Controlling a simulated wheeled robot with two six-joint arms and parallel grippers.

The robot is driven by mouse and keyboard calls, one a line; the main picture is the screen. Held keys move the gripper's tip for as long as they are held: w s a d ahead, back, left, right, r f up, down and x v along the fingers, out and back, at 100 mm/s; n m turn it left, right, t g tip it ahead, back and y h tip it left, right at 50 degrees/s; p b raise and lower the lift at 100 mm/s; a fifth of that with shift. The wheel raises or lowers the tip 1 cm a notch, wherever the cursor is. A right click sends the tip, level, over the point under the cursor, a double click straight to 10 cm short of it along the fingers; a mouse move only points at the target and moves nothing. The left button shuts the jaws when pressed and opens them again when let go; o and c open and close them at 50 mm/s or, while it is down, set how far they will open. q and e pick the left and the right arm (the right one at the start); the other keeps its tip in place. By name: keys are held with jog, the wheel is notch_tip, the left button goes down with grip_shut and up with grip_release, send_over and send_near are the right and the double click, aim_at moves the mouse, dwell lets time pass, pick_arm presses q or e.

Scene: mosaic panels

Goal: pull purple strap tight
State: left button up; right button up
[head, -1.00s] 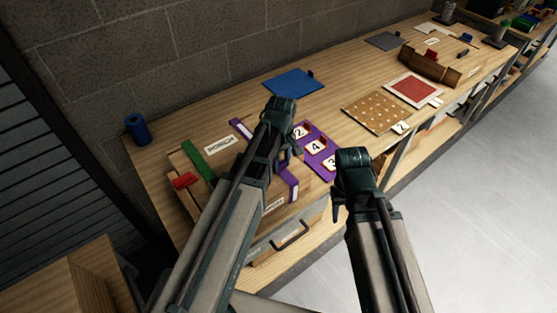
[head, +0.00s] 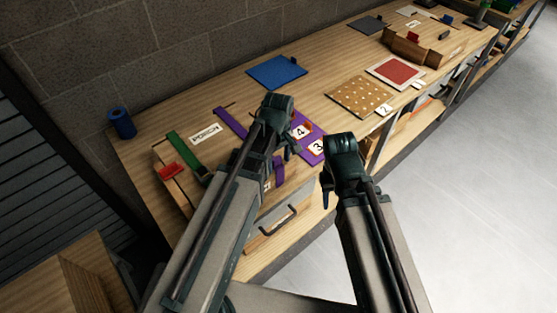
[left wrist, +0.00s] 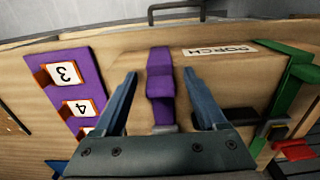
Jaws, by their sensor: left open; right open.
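The purple strap (left wrist: 161,85) shows in the left wrist view, lying over a wooden block with a PORCH label (left wrist: 220,49). In the head view part of the strap (head: 231,122) shows beyond my left arm, and another part (head: 279,170) hangs near the bench front. My left gripper (left wrist: 163,100) is open, with one finger on each side of the strap and the strap between them, not gripped. The same gripper (head: 287,145) hides the strap's middle in the head view. My right gripper (head: 328,190) is open and empty, in front of the bench edge.
A purple panel with numbered cards (head: 314,150) lies beside the strap. A green strap (head: 185,152) with a red piece (head: 171,171) is at left. A drawer handle (head: 279,221) is below.

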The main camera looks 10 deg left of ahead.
pick_arm(q)
jog(key=shift+r, duration=0.1)
notch_tip(320, 180, up, 14)
jog(key=p, duration=1.3)
jog(key=shift+p, duration=0.4)
jog(key=shift+f, duration=0.25)
jog(key=s+d+f+m+b, duration=0.3)
jog(key=s+f+m+b, duration=0.2)
jog(key=f+m+b, duration=0.2)
jog(key=s+d+f+m+y+b, duration=0.1)
jog(key=s+d+f+m+b, duration=0.2)
jog(key=f+b, duration=0.7)
jog(key=s+m, duration=0.2)
jog(key=m, duration=0.2)
jog(key=shift+s+f+b, duration=0.2)
jog(key=shift+s+b, duration=0.15)
jog(key=shift+s, duration=0.05)
jog(key=shift+d, duration=0.1)
